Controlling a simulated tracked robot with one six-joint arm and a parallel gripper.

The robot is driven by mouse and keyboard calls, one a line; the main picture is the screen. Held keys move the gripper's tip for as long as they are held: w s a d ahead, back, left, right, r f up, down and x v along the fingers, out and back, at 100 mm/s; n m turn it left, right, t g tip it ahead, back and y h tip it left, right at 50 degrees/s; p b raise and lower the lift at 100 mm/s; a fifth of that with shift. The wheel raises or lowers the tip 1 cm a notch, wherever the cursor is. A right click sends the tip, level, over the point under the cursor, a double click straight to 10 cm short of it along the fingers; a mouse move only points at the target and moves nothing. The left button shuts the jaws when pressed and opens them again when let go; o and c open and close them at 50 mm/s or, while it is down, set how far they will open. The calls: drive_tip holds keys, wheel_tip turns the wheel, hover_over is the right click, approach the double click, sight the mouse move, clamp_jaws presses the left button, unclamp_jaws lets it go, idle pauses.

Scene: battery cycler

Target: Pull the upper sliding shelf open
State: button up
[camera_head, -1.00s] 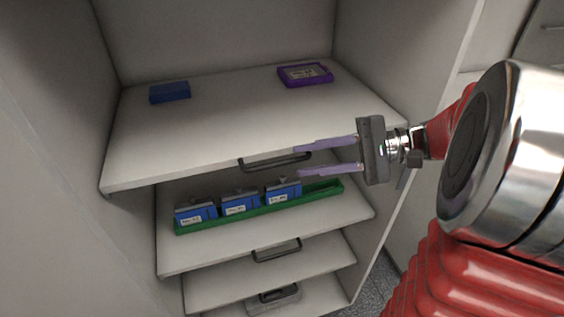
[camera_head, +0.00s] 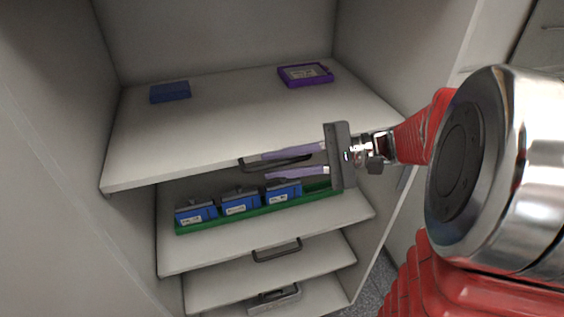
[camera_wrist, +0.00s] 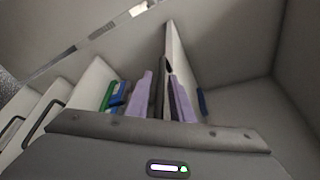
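The upper sliding shelf (camera_head: 215,130) is a white board in the cabinet, with a dark bar handle (camera_head: 248,165) on its front edge. My gripper (camera_head: 264,165) is open, its two purple fingers pointing left at the handle's height. In the head view the fingers overlap the handle's right part, one just above and one below it. In the wrist view (camera_wrist: 160,98) the shelf edge (camera_wrist: 174,50) stands between the spread fingers. I cannot tell whether the fingers touch the handle.
A blue box (camera_head: 170,91) and a purple-framed device (camera_head: 305,75) lie on the upper shelf. Below, a green tray (camera_head: 325,190) holds three blue batteries (camera_head: 240,202). Lower shelves with handles (camera_head: 277,250) follow. Cabinet walls (camera_head: 60,160) bound the sides.

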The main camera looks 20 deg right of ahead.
clamp_jaws()
drive_tip(key=shift+d, duration=0.25)
drive_tip(key=shift+a, duration=0.15)
drive_tip(key=shift+s+f, duration=0.1)
drive_tip(key=shift+s, duration=0.05)
